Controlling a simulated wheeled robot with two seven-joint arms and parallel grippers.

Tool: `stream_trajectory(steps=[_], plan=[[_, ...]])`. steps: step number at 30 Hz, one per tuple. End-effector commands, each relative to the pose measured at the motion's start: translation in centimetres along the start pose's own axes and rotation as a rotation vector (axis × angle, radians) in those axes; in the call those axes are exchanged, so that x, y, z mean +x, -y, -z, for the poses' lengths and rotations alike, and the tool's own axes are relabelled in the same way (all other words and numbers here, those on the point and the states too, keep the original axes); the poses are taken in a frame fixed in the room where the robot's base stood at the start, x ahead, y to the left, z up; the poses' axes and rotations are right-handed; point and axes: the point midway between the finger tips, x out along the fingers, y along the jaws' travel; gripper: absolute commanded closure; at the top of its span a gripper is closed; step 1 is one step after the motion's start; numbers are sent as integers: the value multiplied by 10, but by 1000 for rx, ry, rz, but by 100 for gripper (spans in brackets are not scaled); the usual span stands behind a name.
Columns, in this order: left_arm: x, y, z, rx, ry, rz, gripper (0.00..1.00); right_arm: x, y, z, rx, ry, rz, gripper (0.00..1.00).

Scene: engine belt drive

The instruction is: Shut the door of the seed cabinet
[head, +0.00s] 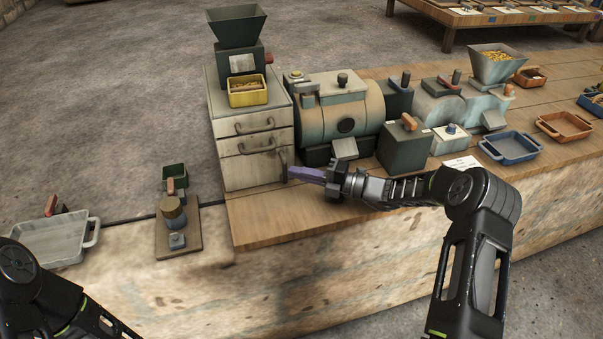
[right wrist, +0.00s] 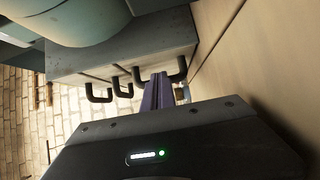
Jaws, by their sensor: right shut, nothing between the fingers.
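The seed cabinet, a pale grey box (head: 214,130), stands at the left end of the wooden bench top. Its front has drawers with dark bar handles and a lower door panel (head: 250,172) with an upright handle (head: 284,165) at its right edge. The panel looks about flush with the front; a small gap cannot be told. My right gripper (head: 292,173) is shut and empty, its purple fingers pointing left at the upright handle, close to or touching it. In the right wrist view the fingers (right wrist: 156,92) reach toward the handles on the cabinet (right wrist: 120,55). My left gripper is out of view.
A dark hopper machine (head: 238,50) and yellow bin (head: 248,92) stand on the cabinet. A big grey-green drum machine (head: 345,105) and dark box (head: 404,147) stand to its right. Blue (head: 510,148) and orange trays (head: 565,126) lie farther right.

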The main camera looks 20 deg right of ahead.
Motion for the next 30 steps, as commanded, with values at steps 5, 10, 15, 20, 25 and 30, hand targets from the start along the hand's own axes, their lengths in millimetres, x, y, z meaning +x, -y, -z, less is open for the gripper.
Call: stream_trajectory(steps=[5, 10, 15, 20, 25, 30], plan=[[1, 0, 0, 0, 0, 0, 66, -2, -9, -3, -8, 7, -13, 100], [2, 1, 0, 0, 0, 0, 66, -31, -7, -2, -8, 7, -10, 100], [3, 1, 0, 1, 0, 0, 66, -63, -4, 0, -5, 6, -8, 100], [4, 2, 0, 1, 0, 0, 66, -80, -4, 1, -4, 4, -8, 100], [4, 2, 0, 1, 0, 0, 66, -84, -3, 2, -3, 2, -7, 100], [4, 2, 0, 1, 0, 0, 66, -84, -3, 2, -3, 2, -7, 100]])
